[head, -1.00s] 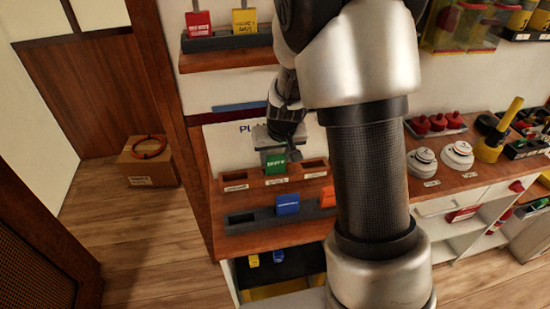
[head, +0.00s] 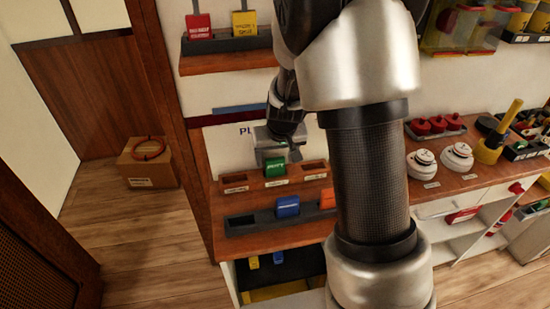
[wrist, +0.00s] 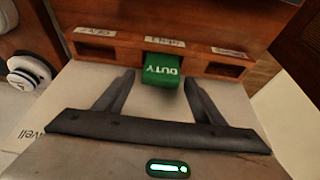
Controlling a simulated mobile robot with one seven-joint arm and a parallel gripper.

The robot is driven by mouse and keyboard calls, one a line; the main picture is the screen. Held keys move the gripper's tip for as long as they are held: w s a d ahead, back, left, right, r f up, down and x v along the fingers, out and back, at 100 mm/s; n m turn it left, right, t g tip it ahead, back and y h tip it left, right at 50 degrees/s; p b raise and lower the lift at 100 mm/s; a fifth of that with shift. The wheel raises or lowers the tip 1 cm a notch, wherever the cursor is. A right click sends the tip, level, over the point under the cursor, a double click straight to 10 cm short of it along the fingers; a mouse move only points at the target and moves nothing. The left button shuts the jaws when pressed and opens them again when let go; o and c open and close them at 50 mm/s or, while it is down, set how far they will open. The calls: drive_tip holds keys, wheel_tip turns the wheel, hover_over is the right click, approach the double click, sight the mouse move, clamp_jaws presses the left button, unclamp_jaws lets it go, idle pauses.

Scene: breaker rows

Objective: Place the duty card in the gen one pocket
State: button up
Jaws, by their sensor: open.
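The green duty card (head: 275,168) stands in the middle pocket of the wooden rack (head: 230,188), its top part showing above the rack. In the wrist view the duty card (wrist: 162,69) sits in the middle slot, under a small label that seems to read GEN 1. The slots on either side look empty. My gripper (wrist: 159,77) is open, its two dark fingertips on either side of the card with gaps showing. In the head view my gripper (head: 277,150) is just behind and above the card. The card's lower part is hidden in the pocket.
A dark rack (head: 240,224) in front holds a blue card (head: 288,206) and an orange card (head: 327,198). A shelf above holds a red card (head: 199,26) and a yellow card (head: 244,24). White round devices (head: 421,162) stand to the right. My arm hides the rack's right surroundings.

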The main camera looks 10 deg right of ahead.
drive_tip(key=s+r+y+p, duration=0.1)
drive_tip(key=s+r, duration=0.6)
drive_tip(key=r, duration=0.3)
drive_tip(key=s+r+p, duration=0.1)
drive_tip(key=s+r, duration=0.7)
drive_tip(key=r, duration=0.2)
drive_tip(key=s+r+t+h, duration=0.1)
drive_tip(key=s+r, duration=0.2)
drive_tip(key=s, duration=0.8)
drive_tip(key=shift+s+r, duration=0.15)
drive_tip(key=shift+s, duration=0.2)
wheel_tip(320, 180, up, 5)
drive_tip(key=p, duration=0.4)
drive_tip(key=shift+p, duration=0.4)
